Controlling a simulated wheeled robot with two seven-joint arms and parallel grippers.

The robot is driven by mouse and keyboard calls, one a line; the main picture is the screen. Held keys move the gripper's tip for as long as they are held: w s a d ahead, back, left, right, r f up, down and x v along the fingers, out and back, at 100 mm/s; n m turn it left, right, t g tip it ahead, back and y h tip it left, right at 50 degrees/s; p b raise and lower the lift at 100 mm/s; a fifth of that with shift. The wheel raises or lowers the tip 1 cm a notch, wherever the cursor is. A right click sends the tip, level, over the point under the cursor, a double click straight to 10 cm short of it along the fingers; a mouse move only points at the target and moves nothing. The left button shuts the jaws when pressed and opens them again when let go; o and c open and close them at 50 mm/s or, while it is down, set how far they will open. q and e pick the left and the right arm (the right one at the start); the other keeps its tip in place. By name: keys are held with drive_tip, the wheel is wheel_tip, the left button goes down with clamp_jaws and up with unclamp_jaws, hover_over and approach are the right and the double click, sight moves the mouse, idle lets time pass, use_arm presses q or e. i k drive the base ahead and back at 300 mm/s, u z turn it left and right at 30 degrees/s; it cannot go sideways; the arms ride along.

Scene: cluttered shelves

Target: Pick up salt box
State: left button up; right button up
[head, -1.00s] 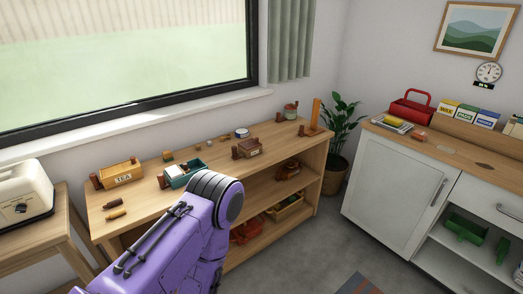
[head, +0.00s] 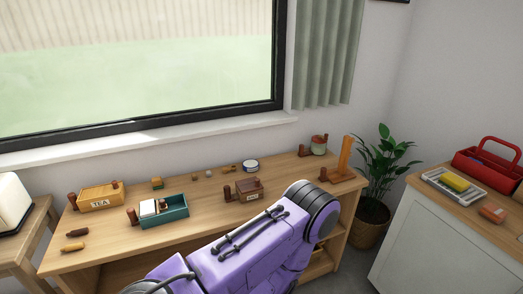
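No box with a readable salt label shows. A small dark brown box (head: 249,190) with a pale label too small to read stands mid-right on the wooden shelf top (head: 100,254). A yellow-brown box marked TEA (head: 100,202) stands at the left. A teal open box (head: 175,212) with a white piece and small things in it stands between them. A purple arm of mine reaches up from the bottom, its dark ringed joint in front of the shelf's right part. Neither gripper's fingers are in view.
Small jars and blocks line the back by the window, with a round blue-white tin (head: 251,166). A wooden stand (head: 344,163) is at the right end, beside a potted plant (head: 387,160). A white cabinet at right holds a red caddy (head: 487,160).

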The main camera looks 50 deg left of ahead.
sight(257, 195)
drive_tip(key=u, duration=0.3)
drive_tip(key=i, duration=0.8)
drive_tip(key=u, duration=1.45)
drive_tip(key=i, duration=0.7)
drive_tip(key=z, duration=1.55)
drive_tip(key=k, duration=1)
drive_tip(key=u, duration=0.15)
